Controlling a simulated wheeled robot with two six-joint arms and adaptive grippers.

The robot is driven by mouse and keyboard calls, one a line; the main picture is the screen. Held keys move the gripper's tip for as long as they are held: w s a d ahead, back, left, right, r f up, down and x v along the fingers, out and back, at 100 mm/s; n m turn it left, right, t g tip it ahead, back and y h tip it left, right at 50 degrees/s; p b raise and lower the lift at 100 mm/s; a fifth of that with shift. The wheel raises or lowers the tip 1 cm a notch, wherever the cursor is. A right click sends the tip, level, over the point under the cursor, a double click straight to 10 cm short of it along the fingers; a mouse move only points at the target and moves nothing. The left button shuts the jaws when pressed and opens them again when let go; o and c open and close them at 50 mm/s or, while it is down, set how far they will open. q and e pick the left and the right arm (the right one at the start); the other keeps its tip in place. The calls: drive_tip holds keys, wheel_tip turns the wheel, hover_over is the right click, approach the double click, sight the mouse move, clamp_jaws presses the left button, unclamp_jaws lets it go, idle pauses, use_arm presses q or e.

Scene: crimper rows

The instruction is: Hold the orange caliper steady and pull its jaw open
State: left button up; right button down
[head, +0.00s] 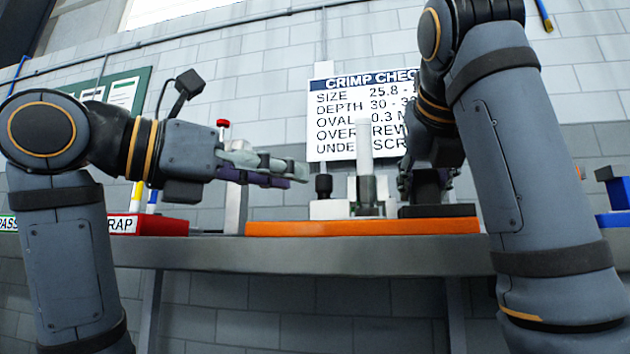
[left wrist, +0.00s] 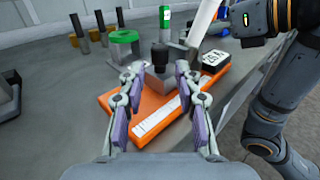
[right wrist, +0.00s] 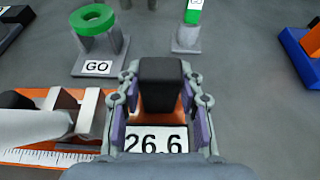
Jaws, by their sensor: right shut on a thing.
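The orange caliper (head: 360,228) lies flat on the bench; its white scale strip shows in the left wrist view (left wrist: 160,122). A black knob (left wrist: 160,55) stands on a grey block at its left end. My left gripper (left wrist: 158,80) is open and empty, its fingers pointing toward that block, apart from the knob. In the head view it (head: 300,174) hovers above the caliper's left end. My right gripper (right wrist: 160,82) is shut on the black sliding jaw block (right wrist: 165,92), beside a display reading 26.6 (right wrist: 150,140). A white tube (head: 363,140) stands upright between the metal jaws.
A red scrap tray (head: 150,226) is left of the caliper, and a blue tray (right wrist: 304,50) is to the right. A green ring on a GO stand (right wrist: 93,20) and a green-topped GO post (right wrist: 190,28) stand behind. A crimp check sign (head: 345,85) is at the back.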

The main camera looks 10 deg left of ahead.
sight(317, 182)
use_arm(q)
drive_tip(key=x, duration=0.5)
drive_tip(key=shift+w+d, duration=0.3)
drive_tip(key=shift+c, duration=0.2)
clamp_jaws()
